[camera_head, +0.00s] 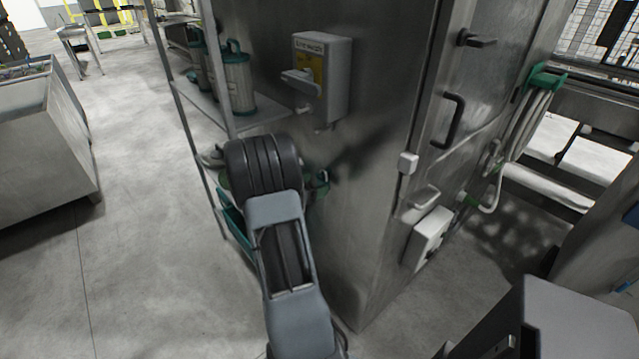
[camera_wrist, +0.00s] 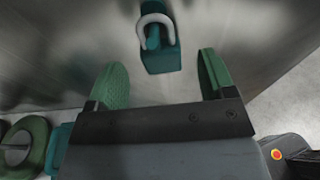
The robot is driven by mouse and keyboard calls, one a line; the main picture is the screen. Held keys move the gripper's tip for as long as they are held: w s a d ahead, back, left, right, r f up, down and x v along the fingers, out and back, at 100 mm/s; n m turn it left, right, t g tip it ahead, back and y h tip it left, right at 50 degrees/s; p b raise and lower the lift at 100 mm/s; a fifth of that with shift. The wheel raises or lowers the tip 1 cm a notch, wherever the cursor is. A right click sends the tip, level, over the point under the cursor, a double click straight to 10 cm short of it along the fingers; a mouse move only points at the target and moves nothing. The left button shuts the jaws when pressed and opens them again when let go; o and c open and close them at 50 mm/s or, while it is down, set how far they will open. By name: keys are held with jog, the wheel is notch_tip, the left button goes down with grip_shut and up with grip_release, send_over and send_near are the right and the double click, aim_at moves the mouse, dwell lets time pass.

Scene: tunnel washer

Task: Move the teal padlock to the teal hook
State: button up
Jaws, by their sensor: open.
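The teal padlock (camera_wrist: 161,61) has a pale grey U-shaped shackle and is at the top centre of the wrist view, in front of a metal surface. A teal piece (camera_wrist: 150,7) shows behind and above the shackle; I cannot tell whether it is the hook, or whether the shackle hangs on it. My gripper (camera_wrist: 162,68) is open, with its two green fingers on either side of the padlock's lower end and a gap on each side. In the head view my arm hides most of the gripper, and a small teal part shows beside it.
A shelf rack (camera_head: 262,121) with teal-topped canisters (camera_head: 236,84) stands left of the metal cabinet (camera_head: 372,150). A grey dispenser box (camera_head: 322,80) juts from the cabinet wall. A green round object (camera_wrist: 36,135) lies at the wrist view's lower left. Open floor (camera_head: 140,260) is at left.

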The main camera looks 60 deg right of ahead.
jog(key=v, duration=1.1)
jog(key=s+a+f+m+y+p, duration=0.1)
jog(key=s+a+f+m+y, duration=0.1)
jog(key=a+m+y, duration=0.25)
jog(key=s+a+f+m+y, duration=0.1)
jog(key=s+a+m+y, duration=0.25)
jog(key=a+m, duration=0.2)
jog(key=a+r+m+t+y+p, duration=0.1)
jog(key=a+r+t+y, duration=0.1)
jog(key=a, duration=0.5)
jog(key=a+r+m+t+y+p, duration=0.1)
jog(key=a+r+t+y+p, duration=0.1)
jog(key=a+r, duration=0.5)
jog(key=a+r+m+t+y+p, duration=0.1)
jog(key=a+r+m+t+y, duration=0.1)
jog(key=a, duration=0.6)
notch_tip(320, 180, up, 3)
jog(key=t+y, duration=0.1)
jog(key=t, duration=0.1)
jog(key=shift+w+a+f+t+p, duration=0.2)
jog(key=shift+w+f+t+p, duration=0.1)
jog(key=shift+w+p, duration=0.1)
jog(key=shift+d, duration=0.1)
